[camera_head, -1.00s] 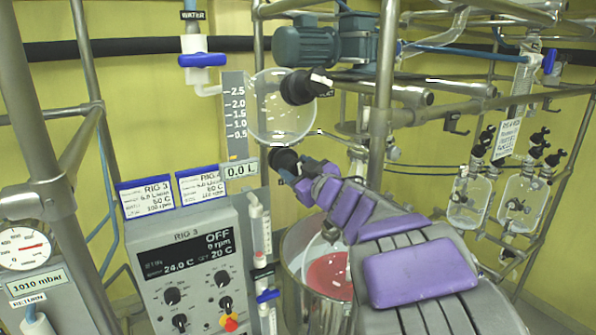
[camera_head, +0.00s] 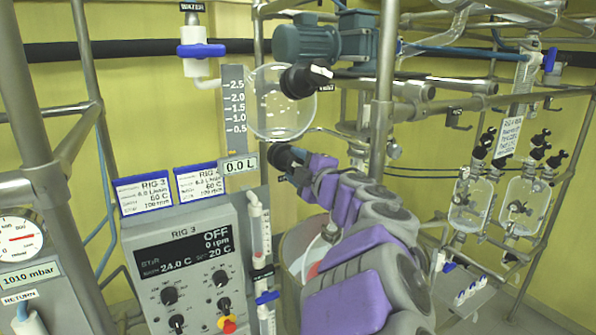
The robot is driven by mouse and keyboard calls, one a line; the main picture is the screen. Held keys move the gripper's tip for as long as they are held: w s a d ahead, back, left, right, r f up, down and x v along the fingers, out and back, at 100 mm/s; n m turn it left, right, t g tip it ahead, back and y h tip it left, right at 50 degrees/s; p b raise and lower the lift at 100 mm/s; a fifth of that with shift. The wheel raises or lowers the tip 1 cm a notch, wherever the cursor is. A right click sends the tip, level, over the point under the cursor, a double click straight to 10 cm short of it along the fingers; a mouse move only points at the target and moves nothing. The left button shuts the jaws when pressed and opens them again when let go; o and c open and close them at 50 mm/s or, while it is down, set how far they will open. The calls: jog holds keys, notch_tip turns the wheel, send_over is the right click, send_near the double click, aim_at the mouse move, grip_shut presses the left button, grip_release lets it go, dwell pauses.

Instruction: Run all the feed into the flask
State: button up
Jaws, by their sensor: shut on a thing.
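The round glass feed vessel (camera_head: 272,112) hangs beside a scale marked 0.5 to 2.5. It looks clear and empty, and the readout (camera_head: 240,165) below the scale says 0.0 L. A black knob (camera_head: 279,155) sits just under the vessel. My gripper (camera_head: 293,167) is at this knob and shut on it; the fingertips are small and partly hidden. The flask (camera_head: 322,247) stands in a steel bath below, mostly hidden behind my arm. Only a sliver of its red contents shows.
The RIG 3 control box (camera_head: 185,265) stands left of the bath; its display says OFF and 0 rpm. A blue water valve (camera_head: 201,51) is above. Steel posts (camera_head: 383,90) frame the rig. More glass vessels (camera_head: 470,200) with black knobs hang at the right.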

jog(key=shift+n+b, duration=0.45)
jog(key=shift+n, duration=0.75)
jog(key=o, duration=1)
jog(key=shift+w+a+f, duration=0.15)
jog(key=shift+w+a, duration=0.05)
jog(key=shift+w, duration=0.05)
jog(key=shift+s, duration=0.15)
jog(key=shift+s+d, duration=0.1)
